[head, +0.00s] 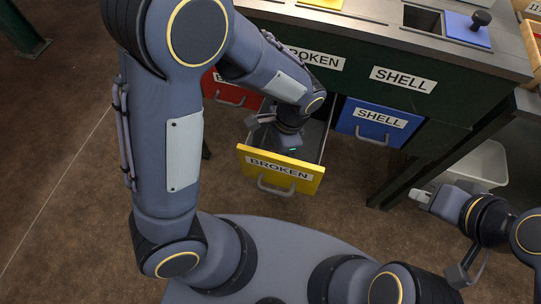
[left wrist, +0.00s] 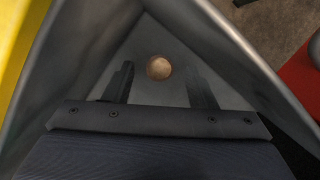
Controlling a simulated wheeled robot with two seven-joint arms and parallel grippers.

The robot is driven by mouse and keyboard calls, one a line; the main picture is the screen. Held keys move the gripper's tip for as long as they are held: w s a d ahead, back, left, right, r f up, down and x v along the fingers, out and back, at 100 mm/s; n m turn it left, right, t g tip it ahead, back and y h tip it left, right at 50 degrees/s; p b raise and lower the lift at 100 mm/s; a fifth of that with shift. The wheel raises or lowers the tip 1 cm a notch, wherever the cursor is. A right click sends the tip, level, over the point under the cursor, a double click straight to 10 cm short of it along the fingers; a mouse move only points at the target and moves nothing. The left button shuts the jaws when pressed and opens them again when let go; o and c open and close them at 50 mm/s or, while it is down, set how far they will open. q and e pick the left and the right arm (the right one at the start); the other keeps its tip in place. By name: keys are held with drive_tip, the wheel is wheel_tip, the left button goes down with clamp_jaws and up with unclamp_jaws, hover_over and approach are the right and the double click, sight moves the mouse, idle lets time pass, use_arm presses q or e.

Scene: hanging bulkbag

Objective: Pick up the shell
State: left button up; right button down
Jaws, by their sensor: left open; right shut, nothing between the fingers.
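A small round tan-brown piece (left wrist: 159,67), which looks like the shell, lies at the bottom of the grey drawer interior in the left wrist view. My left gripper (left wrist: 160,84) is open, its two dark fingers on either side of the piece in the picture. I cannot tell how far above it they are. In the head view my left arm reaches down into the open yellow drawer marked BROKEN (head: 281,169), and the piece is hidden there. My right gripper (head: 420,196) is shut and empty at the right, away from the drawers.
A blue drawer marked SHELL (head: 375,122) and a red drawer (head: 231,91) flank the open one. The dark bench (head: 447,90) rises behind, with a blue lid (head: 467,30) on top. A white bin (head: 477,165) stands under the right side. The drawer's walls closely surround my left gripper.

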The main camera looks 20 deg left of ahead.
use_arm(q)
drive_tip(key=shift+a+f, duration=0.1)
drive_tip(key=shift+f, duration=0.4)
clamp_jaws()
